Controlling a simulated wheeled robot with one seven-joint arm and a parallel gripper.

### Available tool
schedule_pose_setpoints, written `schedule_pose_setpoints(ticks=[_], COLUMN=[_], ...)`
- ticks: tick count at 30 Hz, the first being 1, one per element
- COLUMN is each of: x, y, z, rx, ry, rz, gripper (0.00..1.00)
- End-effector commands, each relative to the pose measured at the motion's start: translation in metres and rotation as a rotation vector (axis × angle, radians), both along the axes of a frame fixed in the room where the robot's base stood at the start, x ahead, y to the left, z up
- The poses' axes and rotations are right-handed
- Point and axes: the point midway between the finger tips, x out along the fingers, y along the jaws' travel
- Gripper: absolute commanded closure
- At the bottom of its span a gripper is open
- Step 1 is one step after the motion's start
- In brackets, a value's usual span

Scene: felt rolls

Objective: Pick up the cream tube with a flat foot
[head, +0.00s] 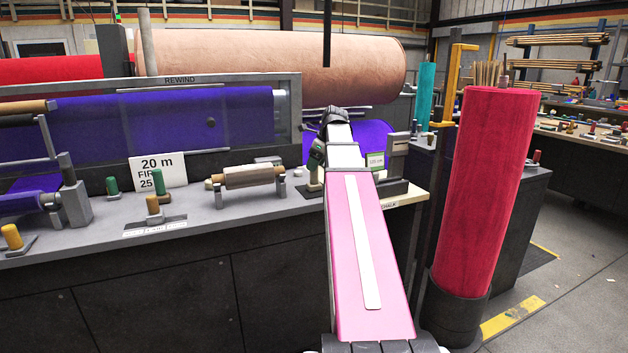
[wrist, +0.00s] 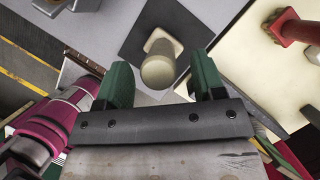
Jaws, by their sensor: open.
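The cream tube (wrist: 162,70) stands on its pale flat foot on a dark square pad (wrist: 136,40) in the wrist view, seen from above. My gripper (wrist: 160,62) is open, with one green finger on each side of the tube. The tube's near end lies between the fingers, with gaps on both sides. The fingers hold nothing. In the head view my pink and white arm reaches over the bench and hides most of the gripper and the tube.
A red spool-like piece (wrist: 290,28) stands on a cream surface to the right in the wrist view. In the head view, a cream roll on a stand (head: 248,177), green pegs (head: 158,183) and a sign (head: 158,172) are left on the bench. A tall red roll (head: 485,190) stands right.

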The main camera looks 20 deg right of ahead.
Motion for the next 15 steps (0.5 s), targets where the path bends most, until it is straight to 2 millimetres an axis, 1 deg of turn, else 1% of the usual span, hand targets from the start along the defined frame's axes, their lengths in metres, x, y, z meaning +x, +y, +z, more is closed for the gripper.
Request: schedule_pose_setpoints(ticks=[1, 4, 6, 12, 14, 15], x=[0.001, 0.005, 0.006, 0.006, 0.006, 0.006], y=[0.003, 0.006, 0.007, 0.007, 0.006, 0.006], z=[-0.007, -0.018, -0.021, -0.021, -0.021, -0.021], rx=[0.000, 0.000, 0.000, -0.001, 0.000, 0.000], ry=[0.000, 0.002, 0.000, -0.001, 0.000, 0.000], rz=[0.001, 0.002, 0.001, 0.001, 0.001, 0.001], gripper=[0.37, 0.37, 0.37, 0.37, 0.57, 0.70])
